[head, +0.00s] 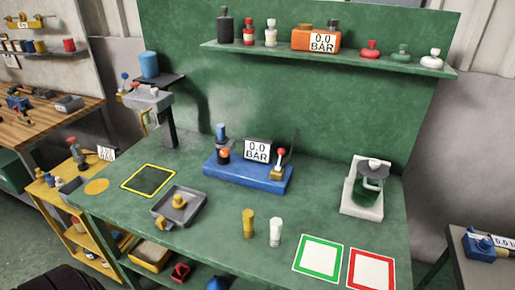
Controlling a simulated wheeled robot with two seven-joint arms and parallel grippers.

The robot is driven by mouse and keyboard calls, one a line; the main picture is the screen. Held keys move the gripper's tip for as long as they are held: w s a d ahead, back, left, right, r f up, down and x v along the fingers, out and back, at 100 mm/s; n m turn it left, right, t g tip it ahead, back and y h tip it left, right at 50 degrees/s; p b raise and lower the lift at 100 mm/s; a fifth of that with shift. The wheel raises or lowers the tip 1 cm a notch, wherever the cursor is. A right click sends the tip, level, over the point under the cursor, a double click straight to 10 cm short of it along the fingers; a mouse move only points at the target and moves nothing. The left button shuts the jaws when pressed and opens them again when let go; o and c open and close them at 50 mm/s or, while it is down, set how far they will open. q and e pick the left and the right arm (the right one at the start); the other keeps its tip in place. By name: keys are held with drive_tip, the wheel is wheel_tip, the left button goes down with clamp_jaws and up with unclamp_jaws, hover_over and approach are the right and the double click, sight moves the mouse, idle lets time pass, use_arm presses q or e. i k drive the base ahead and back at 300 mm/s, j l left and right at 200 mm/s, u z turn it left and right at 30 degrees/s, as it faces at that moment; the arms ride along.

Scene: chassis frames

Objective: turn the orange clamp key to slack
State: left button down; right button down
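A blue fixture (250,180) stands on the green bench (310,215), with a small orange part (224,153) on a dark round body at its left end. This orange part may be the clamp key; it is too small to tell which way it is turned. A blue cylinder (221,132) stands just behind it. Neither of my grippers is in view.
A grey tray (165,219) with a brass part lies front left. A brass fitting (248,222) and a white fitting (275,231) stand in front. Green (317,258) and red (371,270) framed squares lie front right. A white-based device (361,207) stands at the right.

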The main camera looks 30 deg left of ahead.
sight(224, 152)
drive_tip(key=u, duration=1.35)
drive_tip(key=i+j, duration=0.1)
drive_tip(key=j, duration=0.3)
drive_tip(key=i+j+z, duration=0.1)
drive_tip(key=j, duration=0.3)
drive_tip(key=j+z, duration=0.1)
drive_tip(key=j, duration=0.3)
drive_tip(key=i, duration=0.05)
